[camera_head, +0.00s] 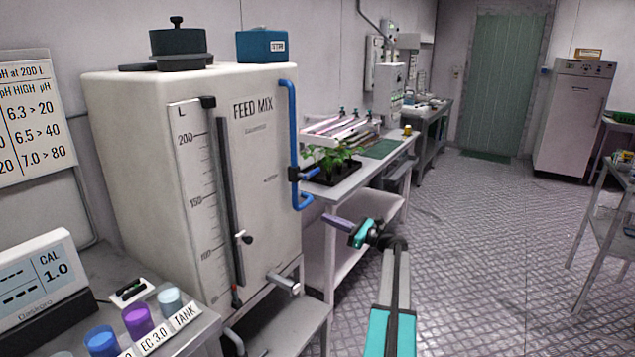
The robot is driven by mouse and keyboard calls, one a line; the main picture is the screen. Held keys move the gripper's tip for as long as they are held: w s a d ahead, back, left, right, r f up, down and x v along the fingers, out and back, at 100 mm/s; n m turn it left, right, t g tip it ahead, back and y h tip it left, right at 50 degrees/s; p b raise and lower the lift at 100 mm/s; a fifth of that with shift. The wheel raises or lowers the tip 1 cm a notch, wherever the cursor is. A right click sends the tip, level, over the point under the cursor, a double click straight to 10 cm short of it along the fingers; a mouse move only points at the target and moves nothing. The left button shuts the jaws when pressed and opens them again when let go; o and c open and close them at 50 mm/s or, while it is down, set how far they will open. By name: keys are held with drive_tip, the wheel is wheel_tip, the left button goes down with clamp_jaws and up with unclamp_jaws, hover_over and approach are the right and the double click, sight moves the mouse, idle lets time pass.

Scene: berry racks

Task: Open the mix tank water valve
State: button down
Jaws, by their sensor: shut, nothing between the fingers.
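The white mix tank (150,130), marked FEED MIX, stands at the left with a level scale on its front. A blue water pipe (294,120) runs down its right front edge and curls at the bottom. On the pipe sits a dark valve body with a blue lever (309,174) sticking out to the right, roughly level. My gripper (329,217) is shut and empty. It shows below and to the right of the lever, in front of the bench, apart from the valve in the picture. The distance in depth is hard to tell.
A bench (352,182) with a plant tray (325,192) stands just behind the pipe. A metal outlet (283,283) juts from the tank's lower front. The floor (480,230) to the right is clear.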

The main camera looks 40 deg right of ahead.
sight(309, 173)
drive_tip(key=s+d+r+m+t+h, duration=0.1)
drive_tip(key=s+d+r, duration=0.1)
drive_tip(key=d+r, duration=0.3)
drive_tip(key=shift+s+d+r+m, duration=0.2)
drive_tip(key=shift+s+d+m, duration=0.1)
drive_tip(key=w+a+r+p, duration=0.2)
drive_tip(key=w+r, duration=0.4)
drive_tip(key=w, duration=0.3)
drive_tip(key=shift+w+a+r+p, duration=0.2)
drive_tip(key=shift+w+p, duration=0.05)
drive_tip(key=shift+p, duration=0.05)
